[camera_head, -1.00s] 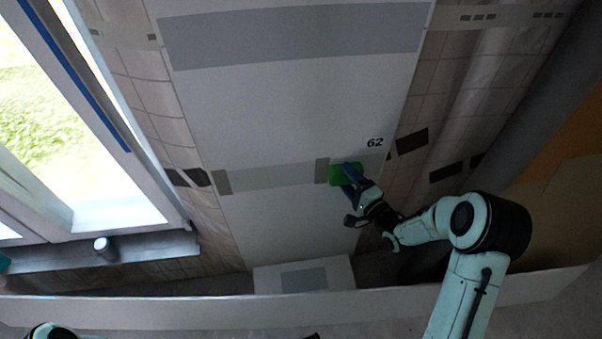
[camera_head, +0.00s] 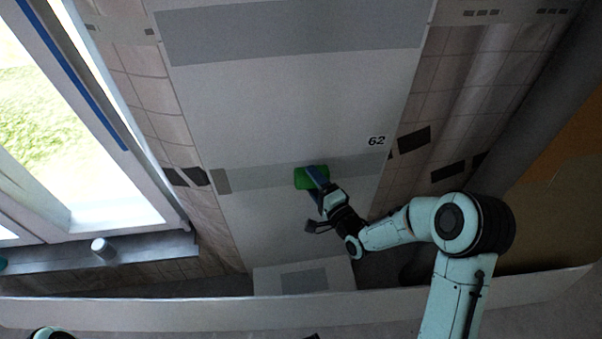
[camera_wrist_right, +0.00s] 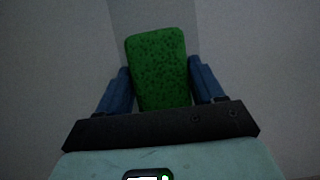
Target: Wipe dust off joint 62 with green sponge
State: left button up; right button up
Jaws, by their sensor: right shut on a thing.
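My right gripper (camera_head: 315,181) is shut on the sponge. In the right wrist view the sponge (camera_wrist_right: 159,68) stands between the two blue fingers of my right gripper (camera_wrist_right: 160,88), its far end over the grey band. The label 62 (camera_head: 376,141) is above the band's right end. A darker patch (camera_head: 221,181) marks the band's left end. Sponge and fingers hide part of the band. My left gripper is out of view.
A second grey band (camera_head: 290,32) crosses the panel (camera_head: 290,105) higher up. A window (camera_head: 85,150) with a sill (camera_head: 150,252) is at left. A pale ledge (camera_head: 190,310) runs across below. The panel face left of the sponge is clear.

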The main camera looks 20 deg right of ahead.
jog(key=shift+w+a+b, duration=0.3)
jog(key=shift+a, duration=0.95)
jog(key=shift+w+a+b, duration=0.3)
jog(key=shift+a+b, duration=0.05)
jog(key=shift+a, duration=0.9)
jog(key=shift+w+a+b, duration=0.3)
jog(key=shift+a, duration=0.95)
jog(key=shift+w+a+b, duration=0.5)
jog(key=shift+a+b, duration=0.1)
jog(key=shift+a, duration=1.15)
jog(key=shift+w+a+b, duration=0.45)
jog(key=shift+a+b, duration=0.1)
jog(key=shift+a, duration=1.25)
jog(key=shift+w+a+b, duration=0.5)
jog(key=shift+a+b, duration=0.1)
jog(key=shift+a, duration=1.15)
jog(key=shift+w+a+b, duration=0.25)
jog(key=shift+a+b, duration=0.05)
jog(key=shift+a, duration=0.65)
jog(key=shift+w+a+b, duration=0.25)
jog(key=shift+a, duration=0.7)
jog(key=shift+w+a+b, duration=0.25)
jog(key=shift+a+b, duration=0.05)
jog(key=shift+a, duration=0.65)
jog(key=shift+w+a, duration=0.15)
jog(key=shift+a, duration=0.3)
jog(key=s+a, duration=0.1)
jog(key=s, duration=0.5)
jog(key=shift+s+a, duration=0.4)
